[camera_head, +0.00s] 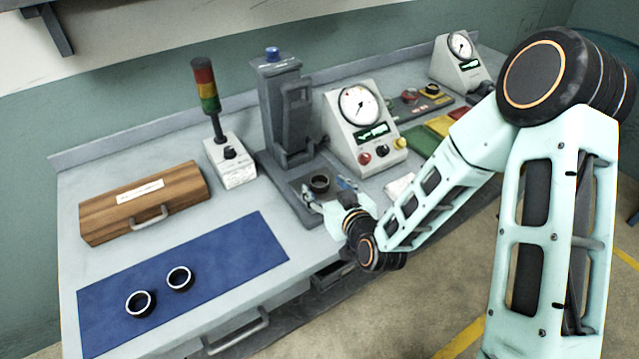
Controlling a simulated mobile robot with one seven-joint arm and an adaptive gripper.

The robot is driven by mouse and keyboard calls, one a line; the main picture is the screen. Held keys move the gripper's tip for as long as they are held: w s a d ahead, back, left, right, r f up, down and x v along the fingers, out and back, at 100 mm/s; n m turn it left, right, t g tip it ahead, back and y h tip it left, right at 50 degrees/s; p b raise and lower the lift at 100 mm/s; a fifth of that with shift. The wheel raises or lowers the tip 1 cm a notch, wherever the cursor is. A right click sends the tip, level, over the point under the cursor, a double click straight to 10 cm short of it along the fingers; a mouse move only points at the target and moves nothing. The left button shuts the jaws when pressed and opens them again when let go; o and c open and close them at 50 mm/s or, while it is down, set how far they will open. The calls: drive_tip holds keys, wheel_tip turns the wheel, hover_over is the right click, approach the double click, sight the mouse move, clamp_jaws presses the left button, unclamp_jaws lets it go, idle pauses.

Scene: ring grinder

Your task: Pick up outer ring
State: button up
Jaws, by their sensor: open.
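Two dark rings with pale rims lie on the blue mat (230,250): a left ring (140,303) near the mat's front edge and a right ring (179,278) just beyond it. A third, darker ring (320,184) sits on the base of the grey press (290,125). I cannot tell which one is the outer ring. My gripper (325,197) is open beside the press base, close to the ring there. My wrist hides part of the gripper, and I cannot tell if a finger touches that ring.
A wooden case (110,212) and a signal lamp (229,160) stand behind the mat. A gauge box (362,125) stands right of the press, with coloured trays (430,130) beyond. The right half of the mat is clear.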

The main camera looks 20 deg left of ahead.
sight(317, 176)
drive_tip(key=shift+p+x, duration=0.55)
drive_tip(key=shift+x, duration=1.85)
drive_tip(key=shift+d, duration=0.15)
drive_tip(key=c, duration=1.5)
drive_tip(key=shift+o, duration=0.2)
drive_tip(key=shift+w+r, duration=0.1)
drive_tip(key=shift+r, duration=0.1)
